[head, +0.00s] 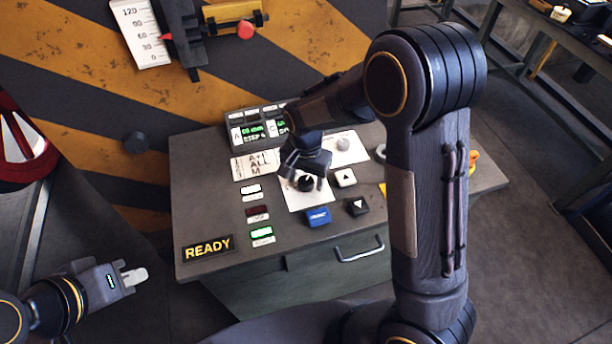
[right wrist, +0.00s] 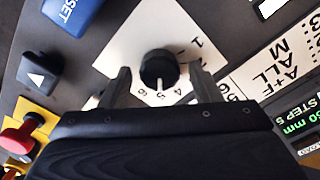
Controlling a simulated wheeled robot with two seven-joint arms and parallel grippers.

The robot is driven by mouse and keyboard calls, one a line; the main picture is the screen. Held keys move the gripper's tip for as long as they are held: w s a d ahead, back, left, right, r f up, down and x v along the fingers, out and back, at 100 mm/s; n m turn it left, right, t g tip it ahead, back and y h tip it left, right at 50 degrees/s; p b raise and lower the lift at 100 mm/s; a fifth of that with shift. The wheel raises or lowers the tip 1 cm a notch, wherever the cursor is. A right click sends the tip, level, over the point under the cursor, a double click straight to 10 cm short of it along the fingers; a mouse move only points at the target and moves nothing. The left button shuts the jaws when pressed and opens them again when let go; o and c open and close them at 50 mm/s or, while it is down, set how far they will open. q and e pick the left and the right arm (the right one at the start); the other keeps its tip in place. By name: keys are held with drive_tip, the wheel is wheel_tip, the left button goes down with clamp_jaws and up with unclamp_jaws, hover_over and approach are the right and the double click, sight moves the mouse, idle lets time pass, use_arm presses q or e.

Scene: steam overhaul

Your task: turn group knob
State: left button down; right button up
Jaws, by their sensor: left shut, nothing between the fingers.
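The group knob (head: 306,184) is a small black round knob on a white numbered plate (head: 301,203) on the console top. In the right wrist view the knob (right wrist: 158,68) sits between the two fingers of my right gripper (right wrist: 158,84). Those fingers are open, with a gap to the knob on each side. The knob's pale mark appears to face the 5; the near numbers are partly hidden. In the head view my right gripper (head: 307,171) is over the knob from above. My left gripper (head: 133,277) is shut and empty, away at the lower left.
A drawer handle (head: 360,250) is on the front.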

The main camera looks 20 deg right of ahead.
drive_tip(key=c, duration=0.9)
drive_tip(key=shift+o, duration=0.2)
drive_tip(key=shift+n, duration=0.4)
drive_tip(key=shift+n+b, duration=0.5)
drive_tip(key=shift+n, duration=0.4)
drive_tip(key=shift+n+b, duration=0.4)
drive_tip(key=shift+n, duration=1.1)
drive_tip(key=o, duration=1)
